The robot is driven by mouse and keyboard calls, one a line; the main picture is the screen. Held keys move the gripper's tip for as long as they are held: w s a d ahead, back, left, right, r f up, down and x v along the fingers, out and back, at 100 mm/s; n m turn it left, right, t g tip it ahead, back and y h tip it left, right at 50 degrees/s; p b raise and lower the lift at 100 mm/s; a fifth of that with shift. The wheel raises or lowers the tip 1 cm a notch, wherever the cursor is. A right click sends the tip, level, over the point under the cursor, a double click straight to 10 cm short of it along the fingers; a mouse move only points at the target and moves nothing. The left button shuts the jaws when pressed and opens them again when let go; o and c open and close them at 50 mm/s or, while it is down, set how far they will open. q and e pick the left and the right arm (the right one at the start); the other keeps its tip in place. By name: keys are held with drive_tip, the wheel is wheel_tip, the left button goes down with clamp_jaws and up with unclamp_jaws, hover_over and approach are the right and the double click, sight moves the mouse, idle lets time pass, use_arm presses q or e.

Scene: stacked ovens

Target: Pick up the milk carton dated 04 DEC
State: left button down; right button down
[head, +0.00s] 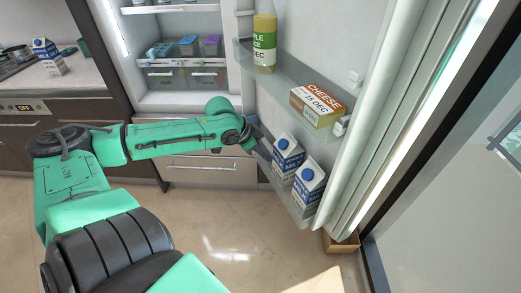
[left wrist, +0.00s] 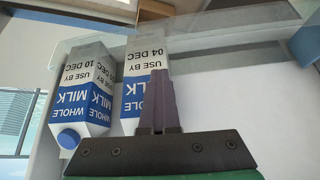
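Two blue and white milk cartons stand side by side in the low fridge door shelf. In the left wrist view, which is upside down, the right carton (left wrist: 140,80) reads 04 DEC and the left carton (left wrist: 85,95) reads 10 DEC. In the head view the farther carton (head: 287,156) is closest to my left gripper (head: 258,133); the nearer carton (head: 307,188) stands beside it. My left gripper's dark fingers (left wrist: 160,100) are together and empty. They overlap the edge of the 04 DEC carton; contact cannot be told. My right gripper is not in view.
The fridge door stands open. Another milk carton (head: 48,57) stands on the counter at the left. The floor (head: 225,240) below the door is mostly clear.

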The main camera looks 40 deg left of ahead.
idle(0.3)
use_arm(q)
unclamp_jaws()
drive_tip(key=shift+r, duration=0.1)
